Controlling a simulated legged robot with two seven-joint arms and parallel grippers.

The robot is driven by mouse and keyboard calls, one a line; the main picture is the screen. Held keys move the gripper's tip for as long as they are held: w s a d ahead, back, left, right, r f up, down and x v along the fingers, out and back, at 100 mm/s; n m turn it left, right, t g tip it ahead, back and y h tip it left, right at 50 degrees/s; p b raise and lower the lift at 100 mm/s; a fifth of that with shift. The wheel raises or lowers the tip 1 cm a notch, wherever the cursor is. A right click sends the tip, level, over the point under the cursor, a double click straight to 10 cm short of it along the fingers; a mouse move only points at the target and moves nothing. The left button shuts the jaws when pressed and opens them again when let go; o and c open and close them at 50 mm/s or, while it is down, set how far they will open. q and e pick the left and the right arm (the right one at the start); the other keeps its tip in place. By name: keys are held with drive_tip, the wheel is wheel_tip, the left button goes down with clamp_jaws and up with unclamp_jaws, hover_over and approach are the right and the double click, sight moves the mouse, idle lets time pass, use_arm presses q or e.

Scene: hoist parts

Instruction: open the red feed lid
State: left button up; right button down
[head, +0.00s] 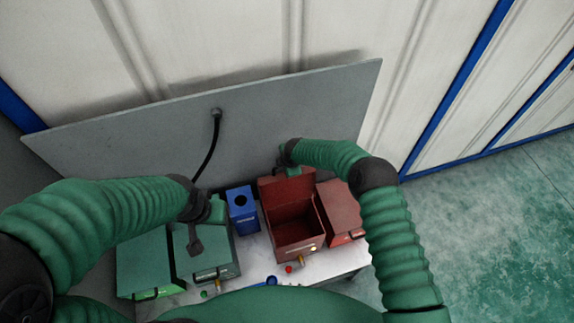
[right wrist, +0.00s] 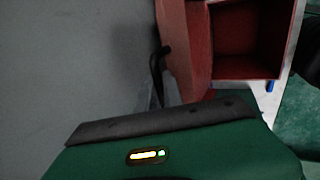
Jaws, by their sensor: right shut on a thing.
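The red feed lid (head: 287,190) stands raised at the back of its red box (head: 292,250), and the box's inside is exposed. The lid also shows in the right wrist view (right wrist: 186,45), beside the open box (right wrist: 245,72). My right gripper (head: 289,171) is behind the raised lid in the head view. The right wrist view shows its grey fingers (right wrist: 158,93) shut at the black handle (right wrist: 157,62) on the lid. My left gripper (head: 195,245) hangs over a green box; its jaws are too small to read.
A red compartment (head: 340,205) with its top covered is right of the open box. A blue box (head: 241,210) stands to its left, then green boxes (head: 143,258). A grey panel (head: 300,115) with a black cable (head: 212,150) rises close behind. Small coloured knobs (head: 289,269) are in front.

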drive_tip(key=shift+a+f, duration=0.1)
drive_tip(key=shift+a, duration=0.05)
drive_tip(key=c, duration=1.5)
unclamp_jaws()
drive_tip(key=shift+s+d, duration=0.15)
drive_tip(key=shift+d, duration=0.05)
drive_tip(key=shift+s, duration=0.1)
drive_tip(key=shift+a, duration=0.1)
drive_tip(key=v, duration=0.1)
drive_tip(key=b+v, duration=0.1)
drive_tip(key=v, duration=0.1)
drive_tip(key=b+v, duration=0.1)
drive_tip(key=v, duration=0.1)
drive_tip(key=shift+w+r, duration=0.2)
drive_tip(key=shift+r, duration=0.15)
drive_tip(key=b+v, duration=0.3)
drive_tip(key=v, duration=0.8)
drive_tip(key=shift+r, duration=0.2)
